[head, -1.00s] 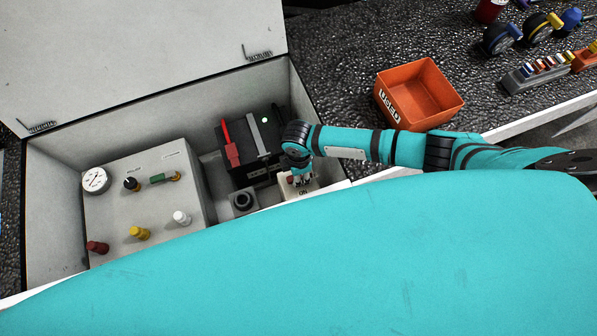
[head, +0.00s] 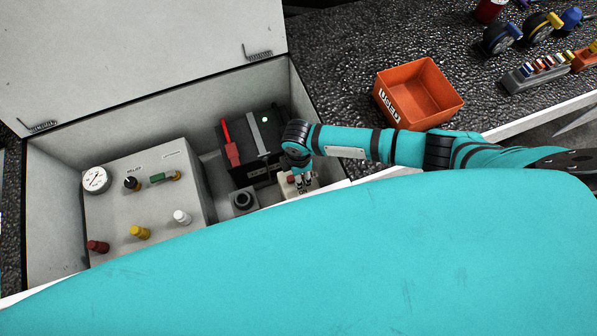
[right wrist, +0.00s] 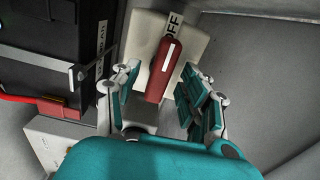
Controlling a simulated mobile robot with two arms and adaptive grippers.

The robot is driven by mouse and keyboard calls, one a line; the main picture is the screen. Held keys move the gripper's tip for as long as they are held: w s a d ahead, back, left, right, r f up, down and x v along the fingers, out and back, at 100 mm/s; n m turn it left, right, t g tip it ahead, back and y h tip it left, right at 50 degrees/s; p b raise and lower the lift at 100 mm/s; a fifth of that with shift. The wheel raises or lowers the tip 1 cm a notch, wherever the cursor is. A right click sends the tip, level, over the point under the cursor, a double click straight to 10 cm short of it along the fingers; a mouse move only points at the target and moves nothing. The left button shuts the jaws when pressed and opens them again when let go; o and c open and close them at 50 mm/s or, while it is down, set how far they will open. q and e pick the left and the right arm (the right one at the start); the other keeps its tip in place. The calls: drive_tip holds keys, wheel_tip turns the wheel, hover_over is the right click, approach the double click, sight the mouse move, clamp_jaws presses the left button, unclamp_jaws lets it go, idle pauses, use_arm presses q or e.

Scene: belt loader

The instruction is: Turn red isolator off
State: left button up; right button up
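The red isolator (head: 291,179) sits on a pale block at the right end of the open box, mostly hidden by my right gripper (head: 303,184). In the right wrist view its red handle (right wrist: 166,68) has a white stripe and lies with its far end by the "OFF" label (right wrist: 175,24). My right gripper (right wrist: 160,88) is open, with one finger on each side of the handle. A gap shows on the left side; contact on the right side cannot be told. My left gripper is not in view.
A black battery (head: 239,138) with a red clamp stands just left of the isolator. A grey panel (head: 150,210) with a gauge and several knobs fills the box's left part. An orange bin (head: 418,94) stands on the dark surface outside. The box wall is close on the right.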

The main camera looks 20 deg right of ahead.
drive_tip(key=shift+r, duration=0.15)
wheel_tip(320, 180, up, 12)
idle(0.4)
idle(0.4)
